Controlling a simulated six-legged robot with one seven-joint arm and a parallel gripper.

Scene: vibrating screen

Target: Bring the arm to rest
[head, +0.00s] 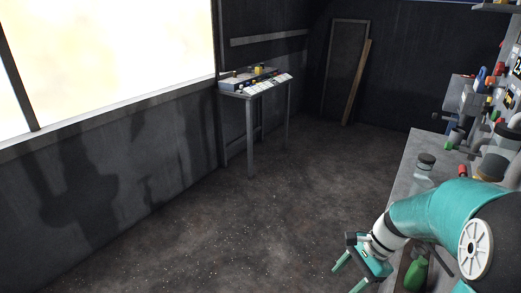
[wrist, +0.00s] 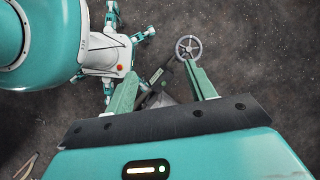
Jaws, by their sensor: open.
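My arm comes in from the lower right of the head view, teal and white, bent down towards the floor. My gripper (head: 347,277) hangs at its end, low in the picture, left of the workbench's front edge. In the wrist view my gripper (wrist: 157,88) shows two teal fingers standing apart. No held object shows between the fingers. Parts of my own body and legs show beyond them over the dark floor.
A grey workbench (head: 425,151) runs along the right, with a jar (head: 425,163), a green bottle (head: 416,274) and tools on the wall behind. A control desk (head: 252,92) stands at the back left. A plank (head: 356,83) leans on the far wall. The middle floor (head: 240,215) is clear.

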